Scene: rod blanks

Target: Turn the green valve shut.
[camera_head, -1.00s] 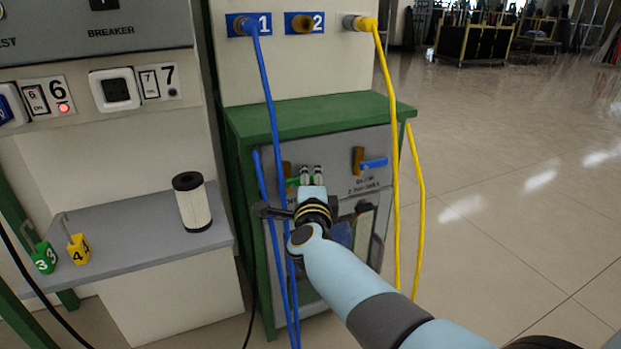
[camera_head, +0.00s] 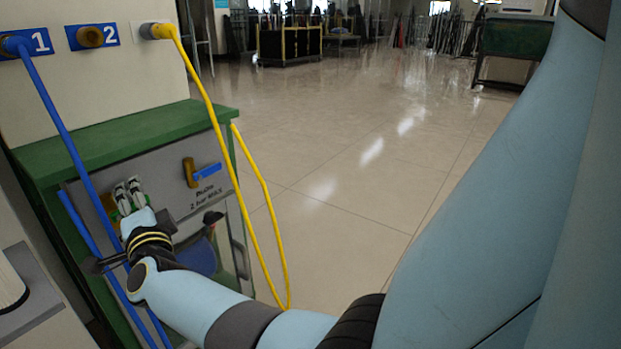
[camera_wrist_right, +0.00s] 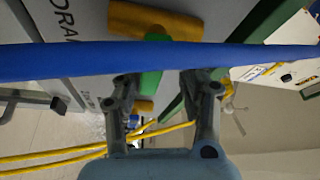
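The green valve's handle (camera_wrist_right: 151,82) shows in the right wrist view below its brass body (camera_wrist_right: 150,20), partly hidden behind a blue hose (camera_wrist_right: 60,62). My right gripper (camera_wrist_right: 158,82) is open, its two fingers apart with the green handle between them; whether they touch it I cannot tell. In the head view my right gripper (camera_head: 127,192) is at the left part of the grey panel (camera_head: 160,180), and the valve is mostly hidden by gripper and hoses. My left gripper is not in view.
A second valve with a blue handle (camera_head: 207,172) is on the same panel, right of my gripper. A blue hose (camera_head: 62,125) hangs in front of the panel close to my gripper. A yellow hose (camera_head: 204,92) hangs at the right. Open floor (camera_head: 330,160) lies beyond.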

